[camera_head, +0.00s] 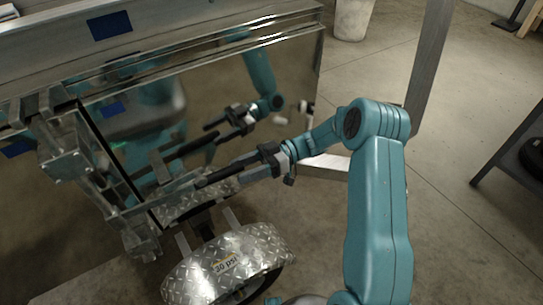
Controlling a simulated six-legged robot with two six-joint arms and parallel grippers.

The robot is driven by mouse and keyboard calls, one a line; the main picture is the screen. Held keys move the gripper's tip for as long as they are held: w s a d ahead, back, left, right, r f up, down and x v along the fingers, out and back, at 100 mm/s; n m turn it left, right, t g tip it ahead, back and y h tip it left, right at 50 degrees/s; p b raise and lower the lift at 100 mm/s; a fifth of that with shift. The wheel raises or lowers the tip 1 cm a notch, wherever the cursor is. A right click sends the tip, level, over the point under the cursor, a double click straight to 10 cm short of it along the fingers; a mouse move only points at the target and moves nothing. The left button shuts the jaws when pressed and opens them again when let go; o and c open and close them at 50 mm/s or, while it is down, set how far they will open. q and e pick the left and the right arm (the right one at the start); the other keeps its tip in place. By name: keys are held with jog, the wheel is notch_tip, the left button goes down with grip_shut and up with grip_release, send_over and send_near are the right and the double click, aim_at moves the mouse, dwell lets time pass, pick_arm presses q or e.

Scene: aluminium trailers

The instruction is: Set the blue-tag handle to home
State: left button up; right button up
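Blue square tags show on the metal trailer: one on the top rail (110,25) and one at the far left edge (15,148). Another blue patch shows in the shiny side panel and may be a reflection. I cannot tell for sure which part is the blue-tag handle; a metal latch-like assembly (68,152) stands at the panel's left edge. My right gripper (205,182) reaches in from the right, its dark fingers pointing left, close to the panel above the wheel fender. Whether it touches or holds anything is unclear. My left gripper is not in view.
The shiny panel (295,75) mirrors my teal arm and gripper. A grey post (428,65) stands to the right, a pale bin (352,20) behind. Concrete floor (465,225) at right is mostly clear.

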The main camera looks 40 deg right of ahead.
jog(key=v, duration=1.2)
jog(key=shift+d, duration=0.25)
jog(key=shift+s, duration=0.15)
